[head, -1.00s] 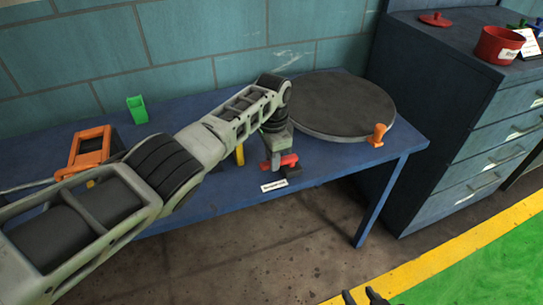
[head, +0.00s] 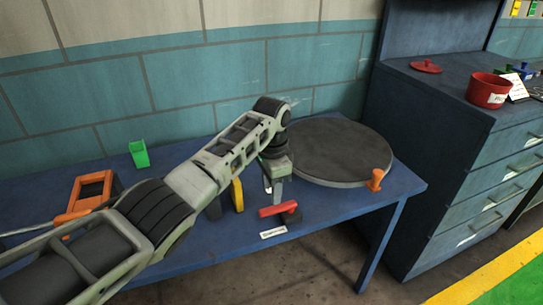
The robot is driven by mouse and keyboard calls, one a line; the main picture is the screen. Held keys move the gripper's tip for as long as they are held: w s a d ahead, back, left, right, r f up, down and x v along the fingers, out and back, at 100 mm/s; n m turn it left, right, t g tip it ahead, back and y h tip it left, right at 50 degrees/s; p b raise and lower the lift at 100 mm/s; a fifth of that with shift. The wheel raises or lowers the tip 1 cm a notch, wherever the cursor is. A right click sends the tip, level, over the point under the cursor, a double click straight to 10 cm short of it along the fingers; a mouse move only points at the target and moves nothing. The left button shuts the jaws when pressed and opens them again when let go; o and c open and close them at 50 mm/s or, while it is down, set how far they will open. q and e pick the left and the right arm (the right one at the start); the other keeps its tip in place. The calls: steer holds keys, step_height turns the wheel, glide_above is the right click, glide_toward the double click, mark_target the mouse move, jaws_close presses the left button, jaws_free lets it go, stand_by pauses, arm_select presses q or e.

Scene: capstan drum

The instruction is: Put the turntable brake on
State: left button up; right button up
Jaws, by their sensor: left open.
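The turntable (head: 335,150) is a wide dark grey disc on the right part of the blue table (head: 340,208). An orange peg (head: 375,179) stands at its right front rim. A red lever (head: 278,210) on a small dark base lies in front of the disc, pointing left-right near the table's front edge. A white label (head: 273,232) with unreadable text is just in front of it. My left gripper (head: 274,192) is open, pointing down just behind the red lever, and looks apart from it. Its arm hides part of the table. My right gripper is out of view.
A green holder (head: 139,154) and an orange frame (head: 92,190) stand on the left of the table. A yellow piece (head: 237,195) is beside my left arm. A dark cabinet with a red pot (head: 488,90) and red lid (head: 426,66) stands at the right.

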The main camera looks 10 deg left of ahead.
arm_select(q)
step_height(320, 180, up, 10)
stand_by(0.3)
steer(key=shift+f, duration=0.15)
steer(key=n+h, duration=0.1)
glide_toward(272, 209)
steer(key=s+d+f, duration=0.1)
steer(key=s+f, duration=0.2)
steer(key=s, duration=0.2)
steer(key=s+a+f+n+t+h, duration=0.1)
steer(key=s+a+f+n, duration=0.2)
steer(key=s+f, duration=0.55)
steer(key=s+a+r+n+t+y, duration=0.1)
steer(key=s+a+n, duration=0.3)
steer(key=s, duration=0.6)
steer(key=s+a+r+n+t+y, duration=0.1)
steer(key=s+a+n+t, duration=0.1)
steer(key=s+a, duration=0.65)
steer(key=w+d+f+t+h, duration=0.3)
steer(key=d+f+t, duration=0.3)
steer(key=d+f, duration=0.1)
steer(key=shift+w+d+m, duration=0.3)
